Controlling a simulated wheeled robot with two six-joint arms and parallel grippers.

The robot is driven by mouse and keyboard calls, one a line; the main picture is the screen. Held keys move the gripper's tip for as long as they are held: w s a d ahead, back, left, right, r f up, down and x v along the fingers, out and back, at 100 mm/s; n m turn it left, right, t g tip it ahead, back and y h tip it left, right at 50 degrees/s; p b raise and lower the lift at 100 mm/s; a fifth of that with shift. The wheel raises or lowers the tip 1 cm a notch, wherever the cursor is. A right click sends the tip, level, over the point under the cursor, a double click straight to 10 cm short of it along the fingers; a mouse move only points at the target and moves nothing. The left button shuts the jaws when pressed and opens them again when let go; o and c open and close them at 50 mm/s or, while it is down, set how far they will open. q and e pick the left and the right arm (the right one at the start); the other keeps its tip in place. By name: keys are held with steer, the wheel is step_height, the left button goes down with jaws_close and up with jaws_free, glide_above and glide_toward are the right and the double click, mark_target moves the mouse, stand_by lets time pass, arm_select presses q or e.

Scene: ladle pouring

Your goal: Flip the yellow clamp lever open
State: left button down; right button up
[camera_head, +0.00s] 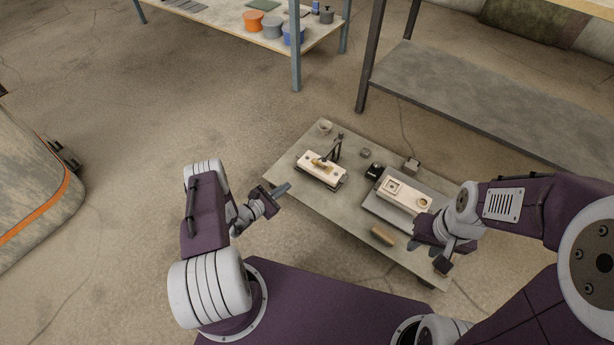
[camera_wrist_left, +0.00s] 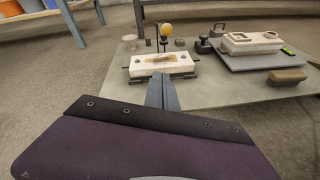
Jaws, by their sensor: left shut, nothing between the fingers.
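A pale two-part block in a dark clamp frame (camera_head: 321,170) sits on the left part of the low table; it also shows in the left wrist view (camera_wrist_left: 150,64). A dark upright lever (camera_head: 337,149) stands at its back, and in the left wrist view a yellow ball knob (camera_wrist_left: 166,29) tops it. A yellowish patch (camera_wrist_left: 170,58) lies on the block's top. My left gripper (camera_head: 286,187) is shut and empty, left of the block and apart from it. Its fingers (camera_wrist_left: 162,92) point toward the block. My right gripper (camera_head: 446,252) is at the table's right front; its opening is unclear.
A pale mold (camera_head: 408,193) sits on a dark tray at the table's right, with a black item (camera_head: 373,171) beside it. A tan block (camera_head: 383,235) lies near the front edge. A small cup (camera_head: 325,127) stands at the far left corner. Shelving stands behind.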

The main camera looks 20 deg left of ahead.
arm_select(q)
steer(key=shift+r, duration=0.15)
steer(key=w+d+b, duration=0.6)
steer(key=w+b, duration=0.1)
steer(key=w, duration=0.3)
steer(key=shift+r+b, duration=0.25)
steer(key=shift+b, duration=0.1)
steer(key=shift+w, duration=0.1)
